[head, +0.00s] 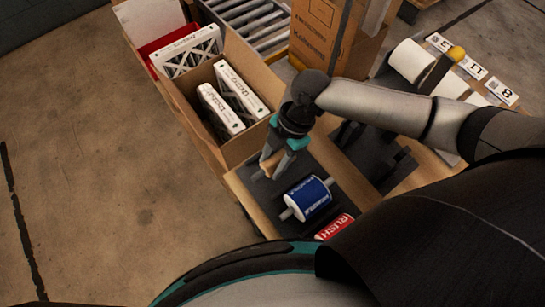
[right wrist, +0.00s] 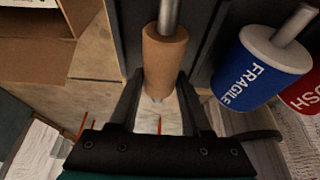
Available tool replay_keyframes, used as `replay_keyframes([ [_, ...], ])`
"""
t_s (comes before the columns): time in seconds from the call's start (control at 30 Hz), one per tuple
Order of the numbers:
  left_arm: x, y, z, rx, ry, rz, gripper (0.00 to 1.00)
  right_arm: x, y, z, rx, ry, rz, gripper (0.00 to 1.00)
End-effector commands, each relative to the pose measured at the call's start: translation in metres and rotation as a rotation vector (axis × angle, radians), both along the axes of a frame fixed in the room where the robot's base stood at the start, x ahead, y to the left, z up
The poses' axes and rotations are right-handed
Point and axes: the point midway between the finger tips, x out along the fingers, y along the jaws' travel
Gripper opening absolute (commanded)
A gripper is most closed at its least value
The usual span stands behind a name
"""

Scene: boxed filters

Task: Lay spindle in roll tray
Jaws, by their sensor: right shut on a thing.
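My right gripper (head: 276,157) is shut on the spindle with a brown paper roll (right wrist: 163,60), whose metal rod end (right wrist: 170,14) sticks out past the roll. The gripper's fingers lie on both sides of the roll's near end in the right wrist view. The brown roll is over the back part of the dark roll tray (head: 258,187); whether it rests there I cannot tell. My left gripper is not in view.
An open carton (head: 262,85) with several white boxed filters (head: 239,90) stands behind the tray. A tall cardboard box (head: 323,35) and a roller conveyor (head: 253,20) are at the back. A white roll (head: 411,62) and number labels (head: 472,68) lie at right.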

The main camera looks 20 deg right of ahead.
Motion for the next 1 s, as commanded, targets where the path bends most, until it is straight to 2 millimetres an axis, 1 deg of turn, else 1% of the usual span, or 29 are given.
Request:
replay_keyframes([
  [0.1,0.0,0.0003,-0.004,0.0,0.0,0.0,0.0,0.0002,0.0005,-0.0055,0.001,-0.001,0.001,0.0],
  [0.43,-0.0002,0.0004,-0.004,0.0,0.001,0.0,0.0,0.0003,0.0006,-0.006,0.001,-0.001,0.001,0.0],
  [0.47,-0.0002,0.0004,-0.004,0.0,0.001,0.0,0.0,0.0003,0.0006,-0.006,0.001,-0.001,0.001,0.5],
  [0.7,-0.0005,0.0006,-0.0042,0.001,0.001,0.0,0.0,0.0002,0.0005,-0.0061,0.001,-0.001,0.001,0.77],
  [0.77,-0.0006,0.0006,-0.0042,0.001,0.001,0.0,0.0,0.0002,0.0004,-0.0061,0.001,-0.001,0.001,0.83],
  [1.0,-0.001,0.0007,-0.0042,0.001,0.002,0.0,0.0,-0.0001,-0.0003,-0.0063,0.0,0.0,0.0,0.83],
])
